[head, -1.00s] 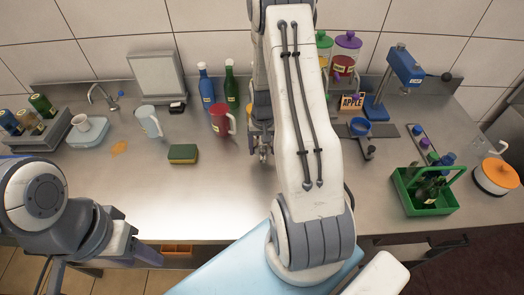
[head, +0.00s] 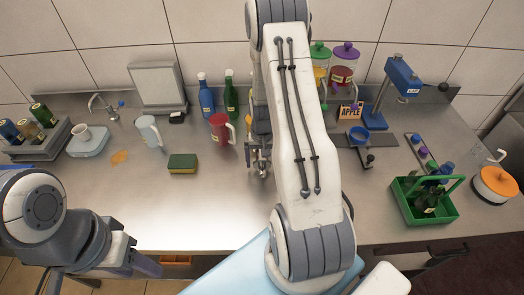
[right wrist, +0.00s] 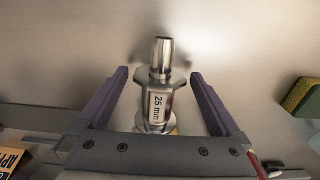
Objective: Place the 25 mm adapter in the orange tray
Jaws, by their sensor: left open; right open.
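The 25 mm adapter (right wrist: 160,95) is a shiny metal fitting with a narrow tube end, a wide collar and a white "25 mm" label. In the right wrist view it sits between the spread purple fingers of my right gripper (right wrist: 158,98), with gaps on both sides. In the head view my right gripper (head: 260,170) is low over the counter, right of the red mug; I cannot clearly make out the adapter there. An orange tray (head: 175,260) shows partly below the counter's front edge. My left gripper (head: 138,262) is open near that edge, left of the tray.
The red mug (head: 219,130), bottles (head: 231,98) and a sponge (head: 182,163) stand left of my right gripper. A blue press (head: 400,75) and a green basket (head: 425,212) are to the right. The front middle of the counter (head: 190,215) is clear.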

